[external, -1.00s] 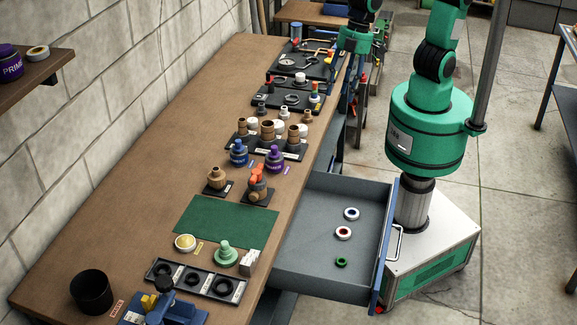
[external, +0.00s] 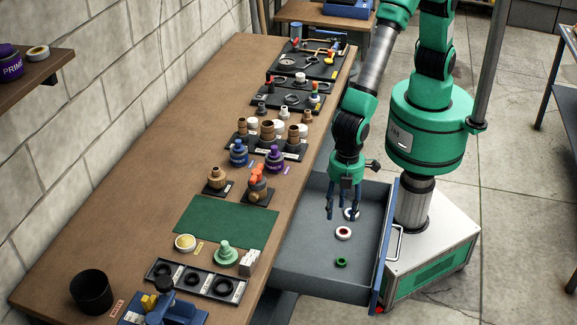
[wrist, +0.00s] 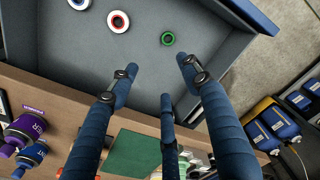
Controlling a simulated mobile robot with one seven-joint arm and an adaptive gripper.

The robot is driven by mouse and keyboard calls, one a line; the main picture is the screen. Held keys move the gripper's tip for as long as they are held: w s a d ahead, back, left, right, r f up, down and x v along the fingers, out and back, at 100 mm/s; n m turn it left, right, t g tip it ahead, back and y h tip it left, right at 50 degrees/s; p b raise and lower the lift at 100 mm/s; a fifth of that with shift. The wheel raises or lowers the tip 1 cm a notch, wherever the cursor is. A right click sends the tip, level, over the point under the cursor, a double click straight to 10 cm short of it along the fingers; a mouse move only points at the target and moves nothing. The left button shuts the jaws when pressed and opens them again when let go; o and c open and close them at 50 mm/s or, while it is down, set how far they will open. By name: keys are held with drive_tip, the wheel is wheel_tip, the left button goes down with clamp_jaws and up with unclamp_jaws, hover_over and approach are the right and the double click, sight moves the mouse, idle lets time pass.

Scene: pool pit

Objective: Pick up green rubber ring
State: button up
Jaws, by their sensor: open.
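The green rubber ring (external: 341,262) lies flat on the floor of the open grey drawer (external: 300,258), toward its near end. It also shows in the wrist view (wrist: 167,39), in front of my fingertips and apart from them. My gripper (external: 343,212) hangs over the far part of the drawer, fingers pointing down, open and empty. Its blue fingers show spread in the wrist view (wrist: 155,85). A white ring with a red center (external: 343,233) lies between the green ring and the gripper. A white ring with a blue center (external: 351,214) is partly hidden behind a finger.
The drawer's walls rise around the rings, with a blue front (external: 388,245) on the right. The workbench (external: 150,205) on the left carries a green mat (external: 227,222), fittings and a tray with black rings (external: 195,280). The drawer floor is otherwise clear.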

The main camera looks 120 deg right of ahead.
hover_over(342, 262)
wheel_tip(342, 262, down, 6)
drive_tip(key=shift+r, duration=0.15)
drive_tip(key=shift+f+b, duration=0.6)
drive_tip(key=shift+f, duration=3.65)
drive_tip(key=shift+f, duration=0.1)
drive_tip(key=shift+w+f+b, duration=0.1)
drive_tip(key=shift+f+b, duration=0.5)
drive_tip(key=shift+f, duration=1.95)
drive_tip(key=c, duration=0.8)
